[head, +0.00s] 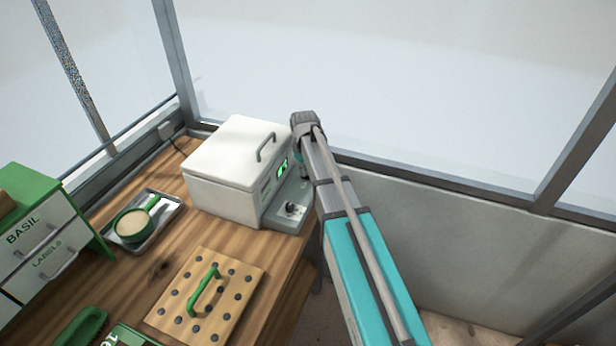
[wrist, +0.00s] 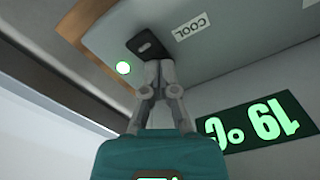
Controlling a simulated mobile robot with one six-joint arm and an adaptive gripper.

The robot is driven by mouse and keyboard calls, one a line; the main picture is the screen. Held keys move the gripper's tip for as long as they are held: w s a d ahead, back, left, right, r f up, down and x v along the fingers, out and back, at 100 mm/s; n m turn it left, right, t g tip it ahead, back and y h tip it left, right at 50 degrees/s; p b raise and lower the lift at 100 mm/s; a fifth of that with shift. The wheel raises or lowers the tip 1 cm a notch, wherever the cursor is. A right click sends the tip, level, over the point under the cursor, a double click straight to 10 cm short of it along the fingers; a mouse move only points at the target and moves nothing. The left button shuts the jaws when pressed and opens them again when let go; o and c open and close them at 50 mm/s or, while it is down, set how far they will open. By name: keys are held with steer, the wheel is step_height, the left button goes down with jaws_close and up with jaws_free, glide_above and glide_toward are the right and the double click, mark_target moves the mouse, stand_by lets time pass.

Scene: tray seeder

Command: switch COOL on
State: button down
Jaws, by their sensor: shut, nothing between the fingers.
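The COOL switch (wrist: 148,47) is a small black rocker on a grey panel, beside a white label reading COOL (wrist: 193,27). A green display (wrist: 252,122) reads 19 °C, upside down in the wrist view.
A metal tray (head: 120,240) with a green scoop (head: 152,204), a wooden hole board (head: 245,285) with a green handle, and a green-and-white drawer unit (head: 45,235) stand on the bench. A window wall is behind.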

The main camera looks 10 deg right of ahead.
steer(key=shift+r+p, duration=3.5)
steer(key=shift+s, duration=0.1)
steer(key=s+m, duration=0.5)
steer(key=s, duration=1.8)
steer(key=shift+s, duration=0.15)
